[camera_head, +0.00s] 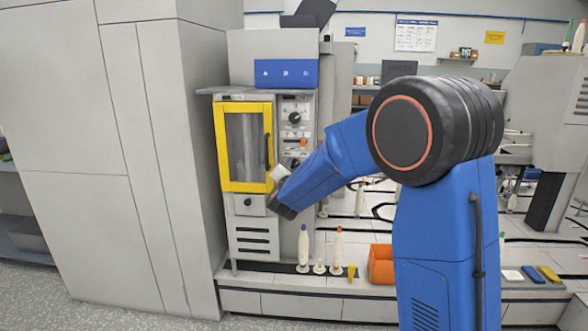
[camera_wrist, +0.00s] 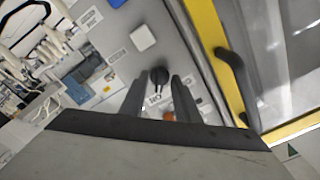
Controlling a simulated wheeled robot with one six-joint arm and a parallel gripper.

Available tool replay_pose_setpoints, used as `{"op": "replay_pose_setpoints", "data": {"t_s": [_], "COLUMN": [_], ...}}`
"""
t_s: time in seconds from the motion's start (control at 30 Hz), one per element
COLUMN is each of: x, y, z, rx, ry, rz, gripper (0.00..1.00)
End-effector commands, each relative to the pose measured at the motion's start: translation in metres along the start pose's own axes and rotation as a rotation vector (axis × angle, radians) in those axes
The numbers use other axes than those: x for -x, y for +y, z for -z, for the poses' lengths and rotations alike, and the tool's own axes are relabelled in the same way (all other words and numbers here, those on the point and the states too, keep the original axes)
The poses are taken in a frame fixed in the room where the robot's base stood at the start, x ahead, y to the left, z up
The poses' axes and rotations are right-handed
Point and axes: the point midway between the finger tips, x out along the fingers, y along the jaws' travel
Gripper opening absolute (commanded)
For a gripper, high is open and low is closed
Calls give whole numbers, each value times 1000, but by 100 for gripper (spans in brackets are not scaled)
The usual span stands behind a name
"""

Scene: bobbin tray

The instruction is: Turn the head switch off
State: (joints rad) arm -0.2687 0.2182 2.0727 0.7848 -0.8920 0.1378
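A control panel (camera_head: 296,128) stands right of the yellow-framed door. It carries a black rotary knob (camera_head: 294,118) and a small orange-red switch (camera_head: 303,141) below it. No readable label shows which control is the head switch. In the wrist view the black knob (camera_wrist: 158,76) appears between the tips of my gripper (camera_wrist: 160,84), and the orange part (camera_wrist: 168,116) appears between the fingers. My gripper's two grey fingers are apart and empty. I cannot tell whether they touch the panel. In the head view my arm mostly hides the gripper.
The yellow door frame (camera_head: 222,150) with its dark handle (camera_wrist: 238,82) is beside the panel. Bobbins (camera_head: 303,249) stand on the lower ledge near an orange bin (camera_head: 381,264). A tall grey cabinet (camera_head: 80,150) fills the left. A blue box (camera_head: 287,74) sits above the panel.

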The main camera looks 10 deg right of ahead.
Motion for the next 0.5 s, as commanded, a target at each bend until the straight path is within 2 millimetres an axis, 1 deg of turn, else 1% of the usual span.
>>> {"op": "replay_pose_setpoints", "data": {"t_s": [0.1,0.13,0.23,0.5], "x": [0,0,0,0], "y": [0,0,0,0], "z": [0,0,0,0], "rx": [0,0,0,6], "ry": [0,0,0,0], "rz": [0,0,0,0], "gripper": [29,24,0,0]}}
